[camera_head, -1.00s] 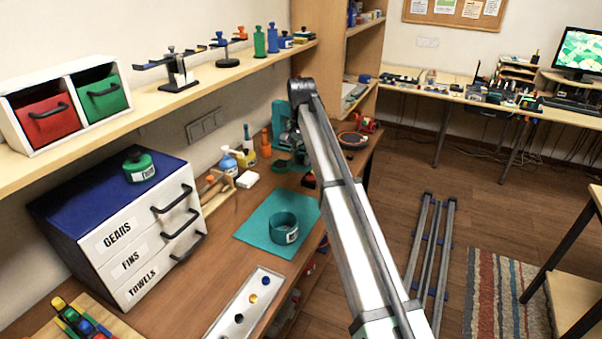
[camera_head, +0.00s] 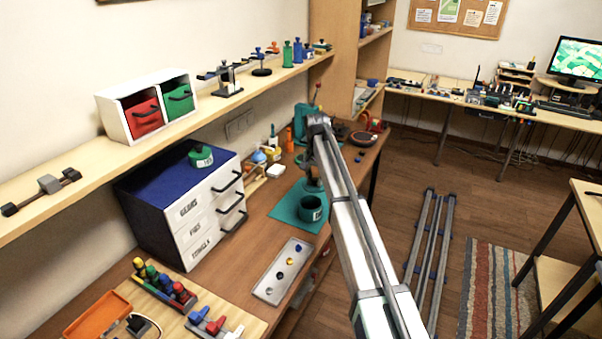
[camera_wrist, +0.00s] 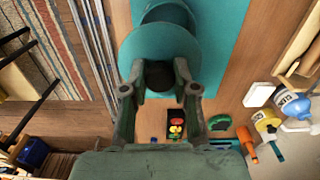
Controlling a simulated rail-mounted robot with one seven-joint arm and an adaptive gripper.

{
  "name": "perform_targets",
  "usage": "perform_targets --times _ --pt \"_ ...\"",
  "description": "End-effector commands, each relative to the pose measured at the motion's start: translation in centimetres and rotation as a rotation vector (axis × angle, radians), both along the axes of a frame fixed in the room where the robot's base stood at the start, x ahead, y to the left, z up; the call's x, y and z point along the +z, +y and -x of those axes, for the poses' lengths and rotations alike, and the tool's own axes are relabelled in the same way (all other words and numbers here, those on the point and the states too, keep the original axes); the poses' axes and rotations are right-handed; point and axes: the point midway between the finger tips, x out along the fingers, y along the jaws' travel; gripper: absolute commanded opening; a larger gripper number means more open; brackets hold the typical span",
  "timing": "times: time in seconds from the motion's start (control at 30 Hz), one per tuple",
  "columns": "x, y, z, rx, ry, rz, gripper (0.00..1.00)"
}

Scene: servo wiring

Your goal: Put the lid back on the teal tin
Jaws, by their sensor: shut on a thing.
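The teal tin (camera_head: 312,210) stands open on the teal mat (camera_head: 286,205) on the wooden bench, a pale label on its side. My gripper (camera_wrist: 158,84) is shut on the black knob of the teal lid (camera_wrist: 160,48), seen in the wrist view. The tin also shows there (camera_wrist: 168,13), partly hidden behind the lid's far edge. In the head view the lid (camera_head: 314,186) is just above and behind the tin, apart from it. My arm hides part of this area.
A drawer cabinet (camera_head: 203,210) stands left of the mat, with a green round container (camera_head: 201,157) on top. A grey tray (camera_head: 283,270) lies in front of the mat. Bottles (camera_wrist: 265,122) and a white block (camera_wrist: 259,94) lie beyond the mat.

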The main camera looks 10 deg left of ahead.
Motion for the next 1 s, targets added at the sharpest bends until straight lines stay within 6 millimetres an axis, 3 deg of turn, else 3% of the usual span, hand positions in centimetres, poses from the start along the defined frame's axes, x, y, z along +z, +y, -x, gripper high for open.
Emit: perform_targets --times 0.47,1.0 --pt "-1.4 0.2 -0.6 0.033 -0.001 0.0 0.0" --pt "-5.8 0.2 -0.6 0.032 0.0 0.0 0.0"
